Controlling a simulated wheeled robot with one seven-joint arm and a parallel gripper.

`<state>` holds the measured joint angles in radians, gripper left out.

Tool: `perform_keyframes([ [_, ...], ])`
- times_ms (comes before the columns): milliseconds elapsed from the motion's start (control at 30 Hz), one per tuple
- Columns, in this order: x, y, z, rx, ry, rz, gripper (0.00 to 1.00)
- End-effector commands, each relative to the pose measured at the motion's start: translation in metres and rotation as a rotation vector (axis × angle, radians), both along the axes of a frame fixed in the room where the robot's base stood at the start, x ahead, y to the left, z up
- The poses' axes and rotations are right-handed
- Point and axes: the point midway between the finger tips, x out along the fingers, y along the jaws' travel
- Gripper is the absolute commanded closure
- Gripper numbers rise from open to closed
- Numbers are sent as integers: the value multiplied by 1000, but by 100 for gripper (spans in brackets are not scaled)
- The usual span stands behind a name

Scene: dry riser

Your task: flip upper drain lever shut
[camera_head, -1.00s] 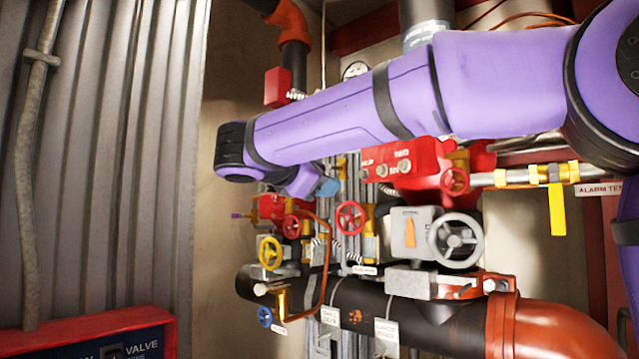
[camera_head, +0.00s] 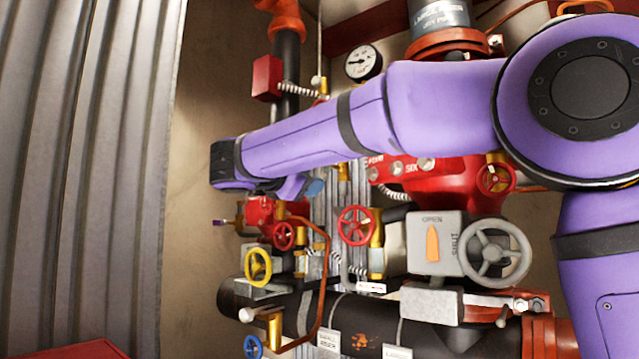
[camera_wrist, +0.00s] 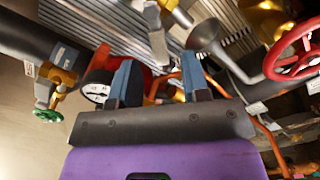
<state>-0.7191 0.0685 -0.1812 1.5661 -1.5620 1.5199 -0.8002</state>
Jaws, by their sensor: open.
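My gripper shows as a small blue-grey part (camera_head: 315,187) in the head view, mostly hidden behind my purple forearm. In the wrist view its two blue-grey fingers (camera_wrist: 160,78) stand apart with nothing clearly held between them. A small lever with a purple tip (camera_head: 222,222) sticks out left of a red valve body (camera_head: 261,212), below my wrist. A white-tipped lever (camera_head: 247,314) sits lower, on a brass fitting by the black pipe. I cannot tell for certain which one is the upper drain lever. Neither touches my gripper in the head view.
Handwheels crowd the pipes: yellow (camera_head: 257,267), blue (camera_head: 253,347), red (camera_head: 356,225) and grey (camera_head: 495,254). A gauge (camera_head: 363,62) is above my forearm. The wrist view shows a green handwheel (camera_wrist: 47,115) and a red wheel (camera_wrist: 295,58) close by.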

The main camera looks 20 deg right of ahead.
Motion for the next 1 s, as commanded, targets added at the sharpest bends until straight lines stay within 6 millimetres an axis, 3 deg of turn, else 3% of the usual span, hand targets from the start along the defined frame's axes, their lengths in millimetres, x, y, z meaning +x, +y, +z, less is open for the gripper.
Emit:
perform_keyframes([
  [300,22,-33,0,1,0,-1,57],
  [667,25,-38,0,1,0,1,57],
  [700,25,-38,0,1,0,1,60],
  [867,25,-37,0,1,0,1,96],
  [1000,25,-37,0,1,0,1,100],
])
